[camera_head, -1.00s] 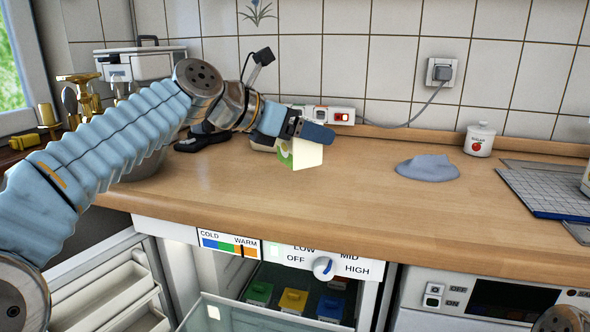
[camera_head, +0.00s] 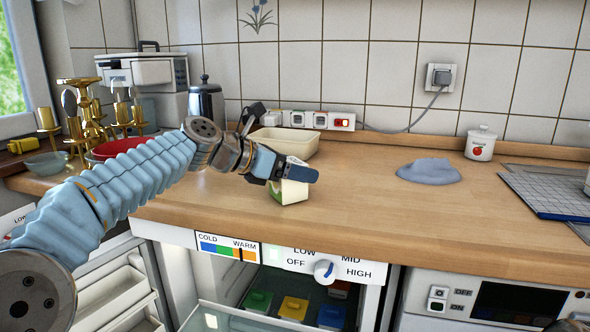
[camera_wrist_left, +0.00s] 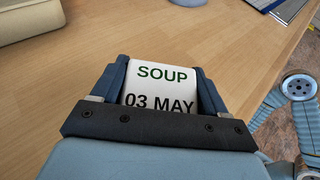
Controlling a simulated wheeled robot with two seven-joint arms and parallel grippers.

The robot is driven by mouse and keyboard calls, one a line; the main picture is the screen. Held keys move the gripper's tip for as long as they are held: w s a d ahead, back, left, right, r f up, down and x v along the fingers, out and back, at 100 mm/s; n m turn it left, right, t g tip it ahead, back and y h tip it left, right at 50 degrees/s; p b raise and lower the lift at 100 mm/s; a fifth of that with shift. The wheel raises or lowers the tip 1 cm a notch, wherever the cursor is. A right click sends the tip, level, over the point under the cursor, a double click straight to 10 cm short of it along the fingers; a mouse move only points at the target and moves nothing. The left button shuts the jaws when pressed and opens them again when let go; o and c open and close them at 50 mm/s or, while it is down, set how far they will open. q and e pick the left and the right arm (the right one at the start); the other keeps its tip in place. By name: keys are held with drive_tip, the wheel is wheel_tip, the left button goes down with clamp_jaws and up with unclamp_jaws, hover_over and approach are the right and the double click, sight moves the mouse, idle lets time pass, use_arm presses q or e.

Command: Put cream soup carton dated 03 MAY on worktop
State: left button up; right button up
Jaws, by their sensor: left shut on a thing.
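The cream soup carton (camera_head: 289,191) is white with a green patch, and its top reads "SOUP 03 MAY" in the left wrist view (camera_wrist_left: 160,87). My left gripper (camera_head: 292,172) is shut on it, with one finger on each side of the carton in the wrist view. The carton is tilted, low at the worktop (camera_head: 360,212) near its front edge. I cannot tell whether its base touches the wood. My right gripper is not in view.
A cream tub (camera_head: 284,142) stands behind the carton. A grey cloth (camera_head: 428,171) and a sugar jar (camera_head: 480,143) are to the right. Worktop right of the carton is clear.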

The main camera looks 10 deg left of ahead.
use_arm(q)
drive_tip(key=o, duration=1.2)
drive_tip(key=shift+o, duration=0.2)
drive_tip(key=shift+s+a+r, duration=0.1)
drive_tip(key=shift+a+r, duration=0.05)
drive_tip(key=v, duration=1.1)
drive_tip(key=shift+s+a, duration=0.25)
